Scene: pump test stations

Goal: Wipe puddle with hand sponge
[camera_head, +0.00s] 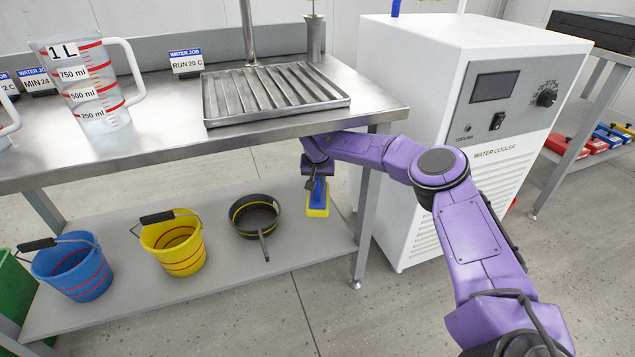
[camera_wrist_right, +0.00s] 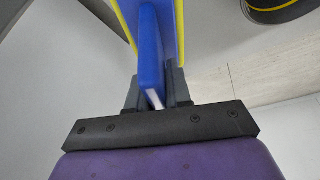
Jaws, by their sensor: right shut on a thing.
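My right gripper (camera_head: 316,183) reaches under the steel bench and points down. It is shut on a hand sponge (camera_head: 318,201) with a blue handle and a yellow pad. The sponge also shows between the fingers in the right wrist view (camera_wrist_right: 150,50). It is over the right end of the lower shelf (camera_head: 215,290); I cannot tell whether it touches the shelf. I cannot make out a puddle in either view. My left gripper is not in view.
A black pan (camera_head: 255,216) with yellow bands, a yellow bucket (camera_head: 172,245) and a blue bucket (camera_head: 72,268) stand on the lower shelf. A bench leg (camera_head: 366,225) and the water cooler (camera_head: 445,130) are right of the sponge. A measuring jug (camera_head: 92,85) stands above.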

